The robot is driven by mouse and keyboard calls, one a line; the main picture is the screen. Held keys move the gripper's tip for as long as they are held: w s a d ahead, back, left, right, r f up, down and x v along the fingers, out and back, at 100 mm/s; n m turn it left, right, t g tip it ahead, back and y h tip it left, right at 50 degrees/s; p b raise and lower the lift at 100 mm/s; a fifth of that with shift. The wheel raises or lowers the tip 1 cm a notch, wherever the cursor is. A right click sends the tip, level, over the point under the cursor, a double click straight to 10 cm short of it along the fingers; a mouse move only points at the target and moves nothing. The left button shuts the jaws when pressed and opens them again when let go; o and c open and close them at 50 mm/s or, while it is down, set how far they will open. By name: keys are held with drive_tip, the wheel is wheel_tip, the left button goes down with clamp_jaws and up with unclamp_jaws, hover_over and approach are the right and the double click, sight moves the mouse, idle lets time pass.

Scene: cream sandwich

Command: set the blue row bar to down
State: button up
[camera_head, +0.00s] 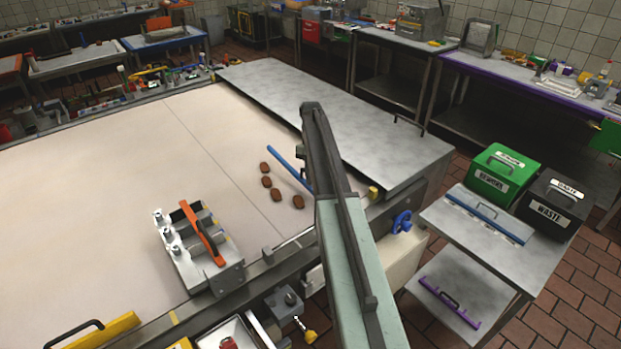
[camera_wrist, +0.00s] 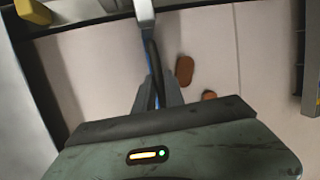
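The blue row bar (camera_head: 287,167) lies low over the pale belt in the head view, slanting from upper left to lower right until my arm hides its near end. In the wrist view a strip of blue bar (camera_wrist: 152,98) shows between the fingers of my gripper (camera_wrist: 154,82), with a grey post above it. The fingers are close beside the bar; whether they press on it I cannot tell. In the head view my arm hides the fingertips.
Several brown biscuits (camera_head: 267,182) lie on the belt left of the bar. A metal unit with an orange handle (camera_head: 203,234) stands at the belt's near edge. A steel plate (camera_head: 330,110) covers the belt's far right. Green (camera_head: 503,171) and black (camera_head: 551,205) bins stand at right.

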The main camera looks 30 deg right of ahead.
drive_tip(key=shift+o, duration=1.4)
drive_tip(key=p+v, duration=0.7)
drive_tip(key=v, duration=0.1)
drive_tip(key=shift+f, duration=0.15)
